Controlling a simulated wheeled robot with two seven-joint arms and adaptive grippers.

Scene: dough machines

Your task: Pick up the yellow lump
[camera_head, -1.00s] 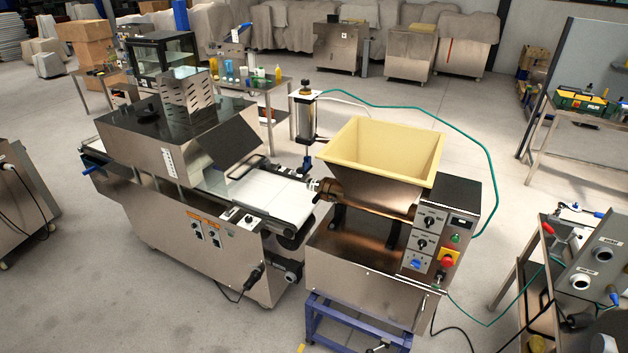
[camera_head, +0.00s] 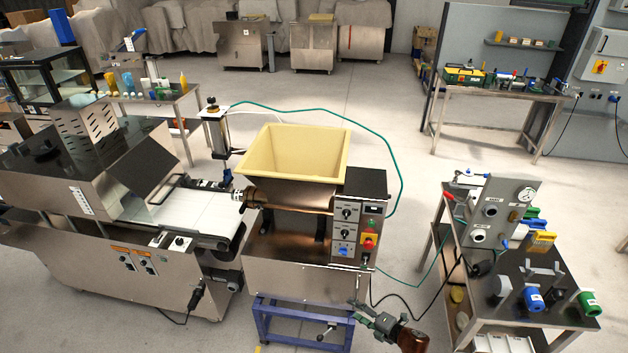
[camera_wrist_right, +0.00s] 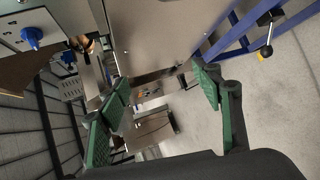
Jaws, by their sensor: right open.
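I cannot tell for sure whether either is the yellow lump. My right gripper (camera_head: 358,310) is low in front of the dough machine, left of that table, open and apart from these things. In the right wrist view its green-padded fingers (camera_wrist_right: 165,98) are spread with nothing held between them. My left gripper is not in view.
The steel dough machine with a yellow hopper (camera_head: 290,160) stands on a blue frame (camera_head: 290,330) close to my right gripper. A conveyor machine (camera_head: 100,240) is at the left. The steel table (camera_head: 520,275) carries tools. Cables lie on the floor between machine and table.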

